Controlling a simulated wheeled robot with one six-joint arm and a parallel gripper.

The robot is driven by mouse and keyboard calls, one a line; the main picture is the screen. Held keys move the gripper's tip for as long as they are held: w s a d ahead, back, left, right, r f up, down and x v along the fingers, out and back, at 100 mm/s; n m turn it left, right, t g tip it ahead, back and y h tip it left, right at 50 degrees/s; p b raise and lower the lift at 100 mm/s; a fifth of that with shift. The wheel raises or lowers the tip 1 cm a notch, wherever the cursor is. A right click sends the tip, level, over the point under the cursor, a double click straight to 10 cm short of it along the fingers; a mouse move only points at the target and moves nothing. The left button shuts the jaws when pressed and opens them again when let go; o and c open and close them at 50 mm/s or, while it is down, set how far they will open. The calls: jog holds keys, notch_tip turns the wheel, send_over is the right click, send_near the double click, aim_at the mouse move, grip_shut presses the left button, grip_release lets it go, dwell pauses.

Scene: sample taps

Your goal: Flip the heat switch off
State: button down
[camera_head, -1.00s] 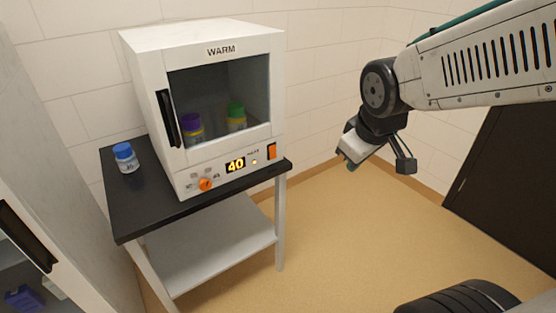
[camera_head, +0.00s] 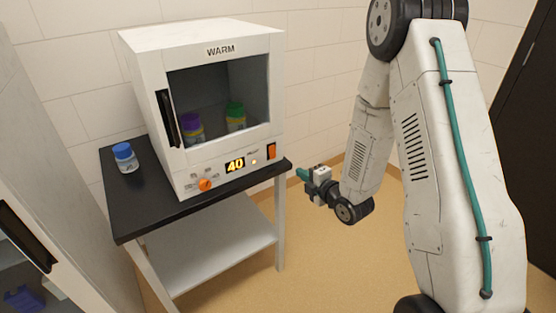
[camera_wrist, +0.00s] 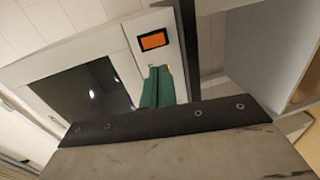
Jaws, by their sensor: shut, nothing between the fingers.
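The white WARM cabinet (camera_head: 195,50) stands on a black-topped table. Its heat switch (camera_head: 271,151) is an orange rocker in a dark frame at the right end of the front panel. It also shows in the wrist view (camera_wrist: 154,40). The display (camera_head: 235,165) reads 40, and a small lamp (camera_head: 254,161) beside it is lit. My gripper (camera_head: 302,174) is to the right of the switch and a little lower in the head view, apart from it. Its green fingers (camera_wrist: 158,86) are shut and empty, just below the switch in the wrist view.
An orange knob (camera_head: 205,184) is at the panel's left. The cabinet's glass door is closed, with purple-capped (camera_head: 193,128) and green-capped (camera_head: 235,116) jars inside. A blue-capped jar (camera_head: 124,158) stands on the table (camera_head: 140,205) at left. Floor right of the table is free.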

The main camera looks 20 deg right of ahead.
aim_at(273, 156)
jog(key=shift+s+f, duration=0.1)
jog(key=shift+f, duration=0.05)
jog(key=x, duration=1.4)
jog(key=shift+r, duration=0.25)
jog(key=shift+a, duration=0.1)
